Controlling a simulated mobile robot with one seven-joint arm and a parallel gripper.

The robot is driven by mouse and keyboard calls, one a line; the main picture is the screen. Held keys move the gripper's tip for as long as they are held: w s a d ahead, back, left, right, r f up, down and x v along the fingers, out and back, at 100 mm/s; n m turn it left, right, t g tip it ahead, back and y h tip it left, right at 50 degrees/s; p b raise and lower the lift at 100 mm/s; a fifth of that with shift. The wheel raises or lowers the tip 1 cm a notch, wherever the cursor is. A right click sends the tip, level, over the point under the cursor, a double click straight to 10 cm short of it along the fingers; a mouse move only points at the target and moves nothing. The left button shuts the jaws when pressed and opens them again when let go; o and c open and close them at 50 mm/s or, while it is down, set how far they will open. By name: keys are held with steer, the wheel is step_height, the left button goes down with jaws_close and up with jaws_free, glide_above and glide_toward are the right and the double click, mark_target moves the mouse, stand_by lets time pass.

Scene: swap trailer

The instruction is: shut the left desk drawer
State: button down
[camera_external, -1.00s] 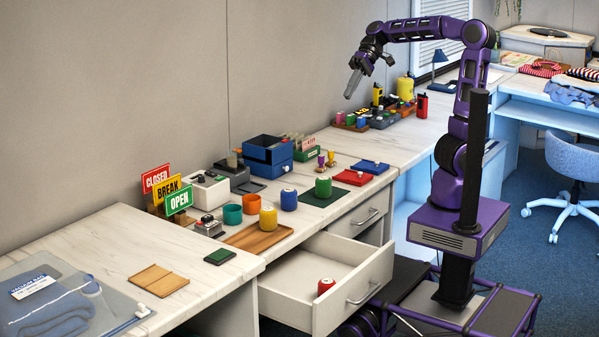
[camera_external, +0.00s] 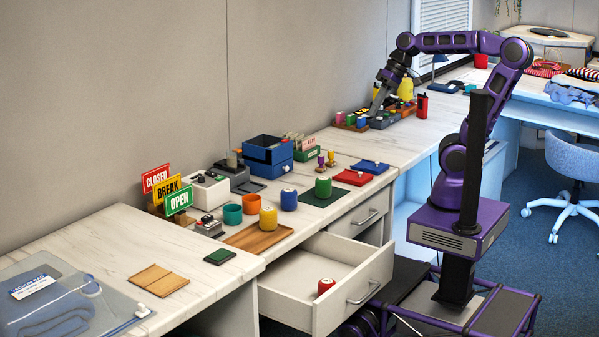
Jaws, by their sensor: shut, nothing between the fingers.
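The left desk drawer (camera_external: 340,296) is pulled well out from the desk, at the lower middle of the view. It has a white front with a metal bar handle (camera_external: 364,292). My gripper (camera_external: 374,112) is shut and empty, pointing down above the far part of the desk, near the dark tray with coloured items. It is well apart from the drawer, beyond it and higher. The fingertips look small at this distance, and I cannot tell how far above the desk they are.
A second drawer (camera_external: 368,210) beside the open one looks shut. A blue chair (camera_external: 575,170) stands at right.

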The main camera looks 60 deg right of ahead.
steer(key=s+d+f+t+h, duration=0.2)
steer(key=s+d+f+h, duration=0.1)
steer(key=f+h, duration=0.15)
steer(key=w+d+r+m+t+h, duration=0.25)
steer(key=w+d+r, duration=0.4)
steer(key=d, duration=0.35)
steer(key=w+d+r+m+t+h, duration=0.1)
steer(key=w+d+r+m+h, duration=0.2)
steer(key=w+d+r, duration=0.55)
steer(key=w+d+r+m+t+h, duration=0.25)
steer(key=d+r, duration=0.25)
steer(key=d, duration=0.7)
steer(key=w+d+r+m+h, duration=0.1)
steer(key=d+r+h, duration=0.5)
steer(key=d+r, duration=0.7)
step_height(320, 180, up, 3)
steer(key=shift+w+d+f+m+t, duration=0.15)
steer(key=shift+m+t, duration=0.25)
steer(key=shift+m, duration=0.2)
